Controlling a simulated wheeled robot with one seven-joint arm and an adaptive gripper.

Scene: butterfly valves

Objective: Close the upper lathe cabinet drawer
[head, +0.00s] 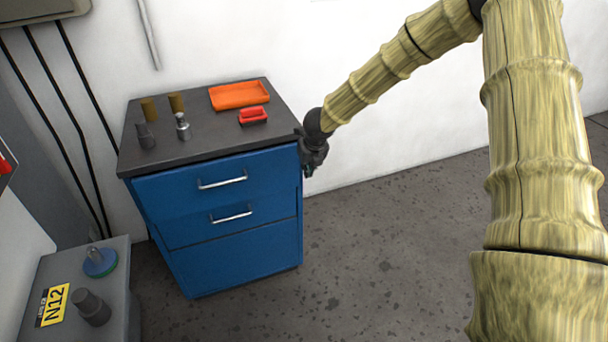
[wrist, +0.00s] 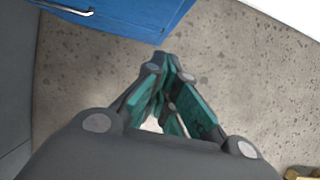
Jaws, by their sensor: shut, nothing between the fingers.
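The blue lathe cabinet (head: 235,255) stands against the wall in the head view. Its upper drawer (head: 170,192) has a silver bar handle (head: 222,183). A second handle (head: 230,217) sits on the front below it. The upper front seems to stand slightly forward, but I cannot tell how far. My gripper (head: 309,170) is beside the cabinet's front right corner, near the upper drawer's height, pointing down. In the wrist view my gripper (wrist: 168,66) is shut and empty above the floor. A blue cabinet part (wrist: 135,12) with a handle (wrist: 66,9) shows at upper left there.
The dark cabinet top (head: 200,150) holds an orange tray (head: 238,95), a small red bin (head: 253,116) and several cylindrical parts. A grey unit (head: 60,270) stands at lower left with knobs and a yellow N12 label. The floor (head: 390,240) right of the cabinet is clear.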

